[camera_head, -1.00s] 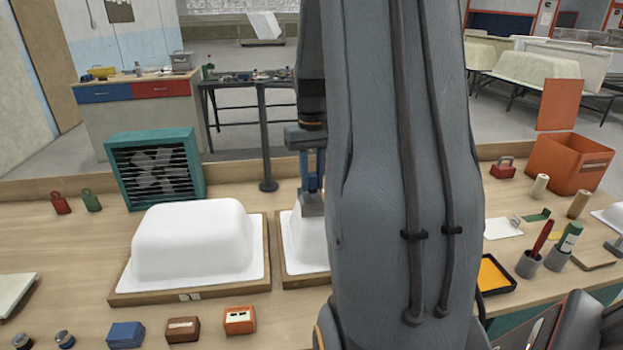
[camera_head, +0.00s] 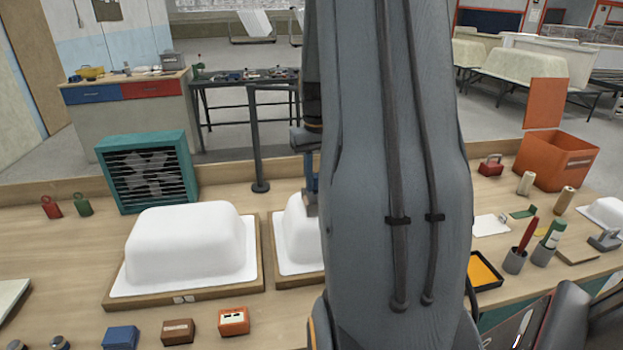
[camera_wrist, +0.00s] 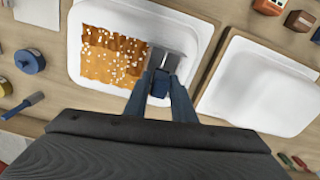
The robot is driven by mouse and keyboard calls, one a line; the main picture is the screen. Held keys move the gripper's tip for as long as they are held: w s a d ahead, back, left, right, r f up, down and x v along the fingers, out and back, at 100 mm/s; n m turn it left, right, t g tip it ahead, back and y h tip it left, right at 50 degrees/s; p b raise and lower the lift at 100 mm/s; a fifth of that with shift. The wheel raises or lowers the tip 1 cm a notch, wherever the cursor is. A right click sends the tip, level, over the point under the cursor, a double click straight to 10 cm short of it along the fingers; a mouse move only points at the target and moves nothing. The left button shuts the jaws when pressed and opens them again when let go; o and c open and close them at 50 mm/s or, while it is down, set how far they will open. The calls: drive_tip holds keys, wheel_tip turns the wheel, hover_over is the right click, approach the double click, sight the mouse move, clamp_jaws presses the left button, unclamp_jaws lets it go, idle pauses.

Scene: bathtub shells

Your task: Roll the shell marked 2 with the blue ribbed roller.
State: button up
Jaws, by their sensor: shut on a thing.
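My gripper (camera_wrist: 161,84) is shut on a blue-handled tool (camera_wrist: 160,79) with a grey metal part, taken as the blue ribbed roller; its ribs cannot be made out. The tool is at the edge of an orange-brown patch with white specks (camera_wrist: 112,57) on a white shell (camera_wrist: 88,14). I cannot tell whether it touches. In the head view this shell (camera_head: 297,240) is half hidden behind my arm, and its number is not visible. A second white shell (camera_head: 185,245) stands left of it, clean on the visible sides, with an unreadable label on its board. It also shows in the wrist view (camera_wrist: 262,88).
A teal fan box (camera_head: 150,170) stands behind the second shell. Blue, brown and orange blocks (camera_head: 178,330) line the front. At right are an orange bin (camera_head: 556,160), an amber tray (camera_head: 484,272) and upright holders (camera_head: 515,262).

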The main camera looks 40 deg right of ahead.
drive_tip(key=shift+s+d+p, duration=0.45)
drive_tip(key=shift+s+d, duration=0.1)
drive_tip(key=shift+d, duration=0.35)
drive_tip(key=shift+s+d+p, duration=0.45)
drive_tip(key=shift+s+d, duration=0.1)
drive_tip(key=shift+d, duration=0.4)
drive_tip(key=shift+s+d+p, duration=0.45)
drive_tip(key=shift+s+d, duration=0.1)
drive_tip(key=shift+d, duration=0.35)
drive_tip(key=shift+s+d+f+p, duration=0.1)
drive_tip(key=shift+s+d+p, duration=0.1)
drive_tip(key=shift+s+d, duration=0.25)
drive_tip(key=shift+s+d+p, duration=0.25)
drive_tip(key=shift+s+d, duration=0.05)
drive_tip(key=shift+d, duration=0.4)
drive_tip(key=shift+s+d+f+p, duration=0.1)
drive_tip(key=shift+s+d+p, duration=0.1)
drive_tip(key=shift+s+d, duration=0.25)
drive_tip(key=shift+s+d+r+p, duration=0.1)
drive_tip(key=shift+s+d+p, duration=0.35)
drive_tip(key=shift+d, duration=0.5)
drive_tip(key=shift+s+d+f+p, duration=0.1)
drive_tip(key=shift+s+d+p, duration=0.2)
drive_tip(key=shift+s+d, duration=0.55)
drive_tip(key=shift+s+d+r+p, duration=0.1)
drive_tip(key=shift+s+d+p, duration=0.25)
drive_tip(key=shift+d, duration=0.75)
